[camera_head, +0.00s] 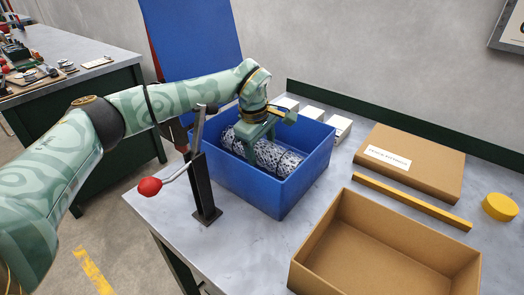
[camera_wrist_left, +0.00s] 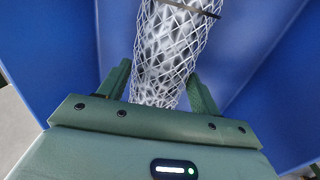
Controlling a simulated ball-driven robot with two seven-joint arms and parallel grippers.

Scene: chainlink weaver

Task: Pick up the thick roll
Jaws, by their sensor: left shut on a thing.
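The thick roll (camera_head: 275,158) is a cylinder of silvery chain-link mesh lying inside the blue bin (camera_head: 296,187). My left gripper (camera_head: 249,150) reaches down into the bin from above and is shut on the roll, one finger on each side. In the left wrist view the roll (camera_wrist_left: 172,50) runs up between the two green fingers (camera_wrist_left: 160,92), with a dark band around it near the top. The roll's underside is hidden, so I cannot tell whether it touches the bin floor. My right gripper is not in view.
A black post with a red-knobbed lever (camera_head: 150,186) stands left of the bin. White boxes (camera_head: 340,127) sit behind it.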

